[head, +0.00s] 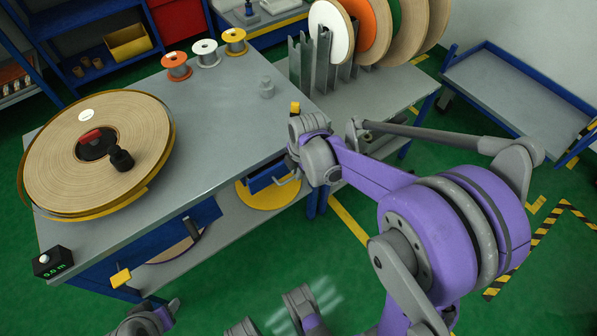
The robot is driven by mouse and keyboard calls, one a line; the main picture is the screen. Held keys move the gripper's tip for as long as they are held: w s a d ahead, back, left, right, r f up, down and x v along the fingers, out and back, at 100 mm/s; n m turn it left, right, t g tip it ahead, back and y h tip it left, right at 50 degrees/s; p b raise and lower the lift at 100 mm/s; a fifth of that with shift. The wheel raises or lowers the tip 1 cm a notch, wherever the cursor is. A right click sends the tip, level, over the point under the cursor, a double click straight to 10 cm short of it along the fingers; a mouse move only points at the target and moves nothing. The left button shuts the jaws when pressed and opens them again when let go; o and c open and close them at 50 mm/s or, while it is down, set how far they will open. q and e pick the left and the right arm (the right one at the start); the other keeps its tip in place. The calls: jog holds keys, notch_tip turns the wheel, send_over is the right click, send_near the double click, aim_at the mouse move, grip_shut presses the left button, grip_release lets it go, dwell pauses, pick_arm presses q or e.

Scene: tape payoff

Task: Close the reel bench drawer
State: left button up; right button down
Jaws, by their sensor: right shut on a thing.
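The reel bench (215,130) has a grey top and a blue frame. I cannot tell exactly how far the drawer stands out. My right arm comes in from the lower right.
A large tape reel (60,165) lies on the bench's left, near a small black counter box (52,262). Small spools (207,54) stand at the back. A yellow disc (262,197) lies on the lower shelf. Green floor is open in front of the bench.

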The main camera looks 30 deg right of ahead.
jog(key=w, duration=0.3)
jog(key=shift+w+a, duration=0.1)
jog(key=c, duration=1.3)
grip_release()
jog(key=o, duration=0.4)
jog(key=shift+w, duration=0.1)
jog(key=r+p, duration=0.1)
jog(key=r, duration=0.2)
jog(key=s+r, duration=0.1)
jog(key=r, duration=0.3)
jog(key=s+r+p, duration=0.1)
jog(key=r, duration=0.2)
jog(key=shift+r+p, duration=0.35)
jog(key=shift+s, duration=0.1)
